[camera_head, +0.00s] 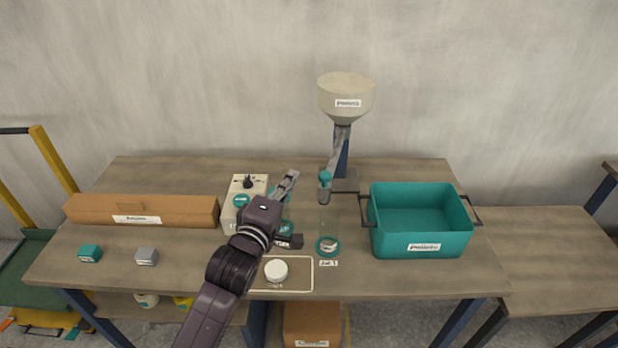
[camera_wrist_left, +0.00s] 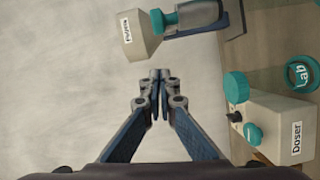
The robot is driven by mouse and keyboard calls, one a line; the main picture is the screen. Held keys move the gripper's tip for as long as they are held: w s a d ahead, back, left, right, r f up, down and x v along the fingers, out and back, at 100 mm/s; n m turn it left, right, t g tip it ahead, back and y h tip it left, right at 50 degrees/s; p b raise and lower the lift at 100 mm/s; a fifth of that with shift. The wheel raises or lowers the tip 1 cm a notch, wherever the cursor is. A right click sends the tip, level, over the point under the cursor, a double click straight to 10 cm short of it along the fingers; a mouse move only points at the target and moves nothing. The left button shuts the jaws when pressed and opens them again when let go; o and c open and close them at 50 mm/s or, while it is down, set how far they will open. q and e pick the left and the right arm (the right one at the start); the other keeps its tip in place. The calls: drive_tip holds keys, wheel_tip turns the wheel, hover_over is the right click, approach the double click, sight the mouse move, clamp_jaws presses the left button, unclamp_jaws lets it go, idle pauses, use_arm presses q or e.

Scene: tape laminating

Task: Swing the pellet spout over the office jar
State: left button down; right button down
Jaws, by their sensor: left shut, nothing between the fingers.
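The cream pellet hopper (camera_head: 346,98) stands on a dark post at the back of the table. Its grey spout (camera_head: 339,150) slopes down to a teal end (camera_head: 325,178), above a clear jar with a teal ring (camera_head: 318,248) whose small label I cannot read surely. A second clear jar (camera_head: 287,226) stands left of it, partly hidden behind my left gripper. My left gripper (camera_head: 292,174) is shut and empty, left of the spout and apart from it. In the left wrist view its fingertips (camera_wrist_left: 160,76) meet below the hopper (camera_wrist_left: 137,38). I cannot tell which jar is the office one.
A cream doser box (camera_head: 242,192) stands left of my gripper. A teal pellet crate (camera_head: 420,222) is at the right, a long brown box (camera_head: 145,210) at the left. A white round piece (camera_head: 276,269) lies on a mat in front. Two small blocks lie at the front left.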

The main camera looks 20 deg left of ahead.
sight(320, 177)
use_arm(q)
drive_tip(key=d, duration=0.1)
drive_tip(key=w+d, duration=0.1)
drive_tip(key=d, duration=0.2)
drive_tip(key=shift+w+f+p, duration=0.35)
drive_tip(key=shift+p, duration=0.05)
drive_tip(key=shift+d, duration=1)
drive_tip(key=shift+a, duration=0.15)
